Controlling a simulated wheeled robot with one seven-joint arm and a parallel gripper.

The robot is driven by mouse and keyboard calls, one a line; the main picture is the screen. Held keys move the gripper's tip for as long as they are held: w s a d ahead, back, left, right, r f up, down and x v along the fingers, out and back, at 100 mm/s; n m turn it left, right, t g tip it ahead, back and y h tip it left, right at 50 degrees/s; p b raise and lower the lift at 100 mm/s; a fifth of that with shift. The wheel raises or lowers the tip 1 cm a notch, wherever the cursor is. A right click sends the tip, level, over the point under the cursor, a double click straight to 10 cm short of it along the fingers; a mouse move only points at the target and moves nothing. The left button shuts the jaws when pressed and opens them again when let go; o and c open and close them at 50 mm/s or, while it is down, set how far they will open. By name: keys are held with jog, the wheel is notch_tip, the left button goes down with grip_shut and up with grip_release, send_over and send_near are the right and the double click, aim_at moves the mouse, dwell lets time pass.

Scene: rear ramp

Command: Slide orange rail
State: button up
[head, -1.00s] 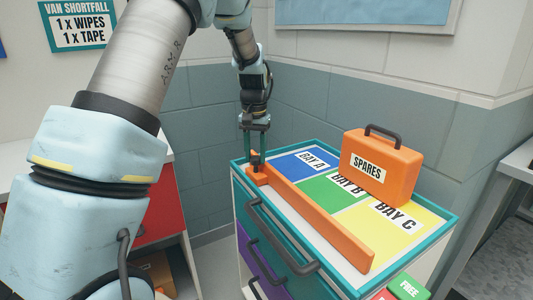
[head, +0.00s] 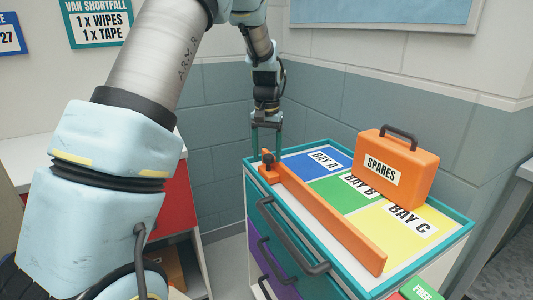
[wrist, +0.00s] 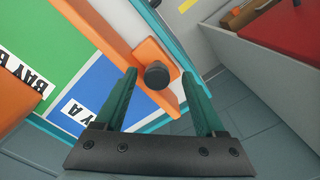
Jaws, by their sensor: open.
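The orange rail (head: 328,222) lies along the near edge of the cart top, beside the blue, green and yellow bay panels. A dark round knob (head: 268,158) stands on its far left end and also shows in the wrist view (wrist: 157,74). My gripper (head: 267,150) points down at that end of the rail. In the wrist view its two green fingers (wrist: 160,85) are apart, with the knob showing between their tips. I cannot tell whether either finger touches the knob.
An orange SPARES case (head: 397,170) stands upright at the back of the cart top, over bays B and C. The cart has a raised teal rim (head: 451,239) and a dark front handle (head: 287,238). A wall (head: 330,95) stands close behind.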

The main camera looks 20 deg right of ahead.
notch_tip(320, 180, up, 10)
jog(key=b, duration=0.1)
jog(key=shift+r, duration=0.2)
jog(key=s+a+f+n+p, duration=0.1)
jog(key=s+a+f, duration=0.1)
jog(key=a, duration=0.6)
jog(key=s+a+f+n, duration=0.2)
jog(key=a, duration=0.5)
jog(key=s+a+f+n+t+p, duration=0.1)
jog(key=s+a+f, duration=0.3)
jog(key=s+a, duration=0.8)
jog(key=shift+s+f+n+t, duration=0.15)
jog(key=shift+n+t, duration=0.15)
jog(key=shift+n, duration=0.5)
